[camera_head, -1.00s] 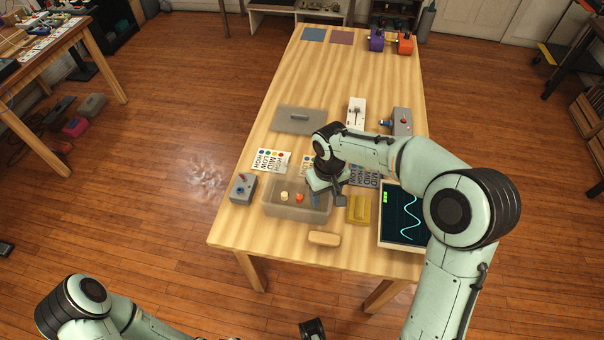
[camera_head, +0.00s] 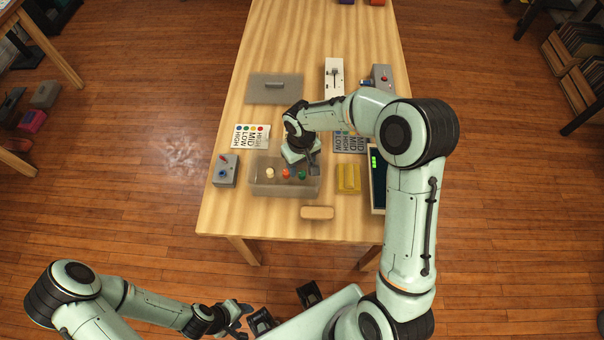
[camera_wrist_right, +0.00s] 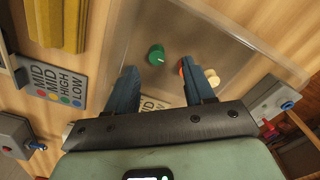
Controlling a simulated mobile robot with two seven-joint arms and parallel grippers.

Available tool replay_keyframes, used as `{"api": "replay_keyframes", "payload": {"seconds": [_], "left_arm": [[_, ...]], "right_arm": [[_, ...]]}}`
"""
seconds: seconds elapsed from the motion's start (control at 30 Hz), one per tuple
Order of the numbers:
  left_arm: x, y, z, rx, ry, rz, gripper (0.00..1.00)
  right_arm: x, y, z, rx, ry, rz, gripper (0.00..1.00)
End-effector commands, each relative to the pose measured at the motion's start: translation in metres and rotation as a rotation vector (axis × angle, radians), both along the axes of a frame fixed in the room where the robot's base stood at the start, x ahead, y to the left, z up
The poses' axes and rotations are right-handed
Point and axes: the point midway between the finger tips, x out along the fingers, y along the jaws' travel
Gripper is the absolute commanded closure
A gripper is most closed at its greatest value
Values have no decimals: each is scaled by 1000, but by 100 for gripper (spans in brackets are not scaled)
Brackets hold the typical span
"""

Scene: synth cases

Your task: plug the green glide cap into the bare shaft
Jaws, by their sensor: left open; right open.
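The green glide cap (camera_head: 302,174) lies in a translucent tray (camera_head: 262,188), beside an orange-red cap (camera_head: 286,173) and a cream cap (camera_head: 270,173). In the right wrist view the green cap (camera_wrist_right: 156,55) is beyond and between the fingers, apart from them. My right gripper (camera_head: 307,167) is open above the tray's right part; its fingers also show in the wrist view (camera_wrist_right: 161,76). My left gripper (camera_head: 243,312) is open, off the table's near edge. A white slider panel (camera_head: 334,80) stands farther back; I cannot make out a bare shaft on it.
Grey control boxes stand left (camera_head: 225,171) and back right (camera_head: 382,76). A grey lid (camera_head: 276,89), label cards (camera_head: 251,137), a yellow block (camera_head: 347,178), a wooden block (camera_head: 317,212) and a screen (camera_head: 377,182) surround the tray.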

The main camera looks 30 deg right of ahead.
Motion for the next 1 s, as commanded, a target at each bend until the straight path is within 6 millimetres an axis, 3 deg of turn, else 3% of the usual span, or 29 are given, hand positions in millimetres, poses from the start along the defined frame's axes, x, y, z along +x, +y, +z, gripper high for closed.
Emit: {"api": "replay_keyframes", "payload": {"seconds": [0.3, 0.57, 0.63, 0.73, 0.77, 1.0], "left_arm": [[1, 0, 2, 1, -2, 0, 48], [1, 0, 2, 1, -2, 0, 48], [1, 0, 2, 1, -2, 0, 48], [1, 0, 2, 1, -2, 0, 48], [1, 0, 2, 1, -2, 0, 48], [1, 0, 2, 0, -1, -1, 48]], "right_arm": [[-1, -5, -43, 0, 3, 0, 47], [-1, -5, -46, 0, 1, 1, 47], [-1, -5, -46, 0, 1, 1, 63], [-1, -5, -46, 0, 1, 1, 96], [-1, -5, -46, 0, 1, 1, 100], [-1, -5, -46, 0, 1, 1, 100]]}}
